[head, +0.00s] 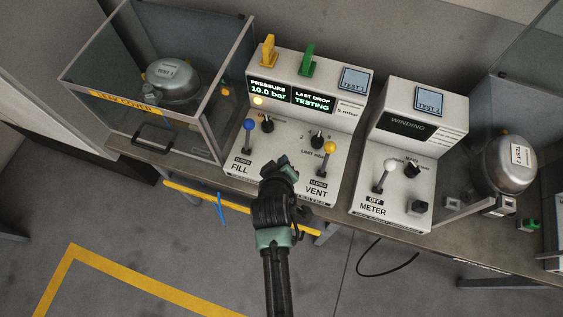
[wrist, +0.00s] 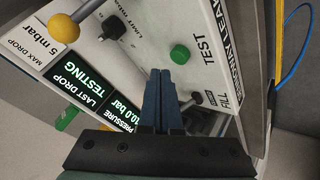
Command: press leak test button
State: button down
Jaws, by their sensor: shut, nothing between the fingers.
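The leak tester (head: 285,140) is a white console marked TEST 1. Its display (head: 291,95) reads 10.0 bar and TESTING, and it also shows in the wrist view (wrist: 88,92). The round green button (wrist: 180,54), beside the word TEST, is on the front panel in the wrist view. My gripper (head: 275,163) hides the button in the head view. In the wrist view my gripper (wrist: 160,76) is shut and empty, with its fingertips just short of the button's image. I cannot tell the exact gap; no contact shows.
A blue-knobbed FILL lever (head: 249,125) and a yellow-knobbed VENT lever (head: 329,147) flank my gripper; both labels read CLOSED. A winding meter (head: 412,150) stands right. A clear guard box (head: 215,118) with a compressor (head: 172,84) stands left.

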notch_tip(320, 180, up, 4)
jog(key=p, duration=0.3)
jog(key=shift+r, duration=0.1)
dwell(0.7)
